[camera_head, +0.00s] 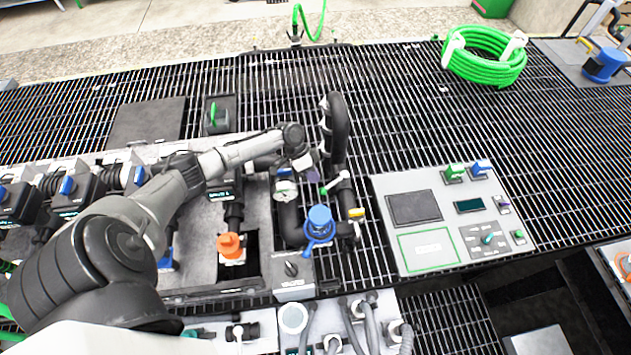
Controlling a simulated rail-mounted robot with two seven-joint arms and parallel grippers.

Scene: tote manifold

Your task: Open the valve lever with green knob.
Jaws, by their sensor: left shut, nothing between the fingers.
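A short white valve lever with a green knob (324,190) sits on the dark pipework near the middle, just right of a round gauge. The lever slants from the green knob up to the right. My left arm reaches in from the left, and my left gripper (311,167) points down close above and left of the green knob. It looks shut and empty. I cannot tell whether it touches the lever. My right gripper is out of view.
A thick black curved hose (338,130) rises just behind the lever. A blue valve cap (320,222) stands in front of it, with an orange knob (230,245) to the left. A grey control panel (450,220) lies right. Open grating spreads behind, with a coiled green hose (485,70).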

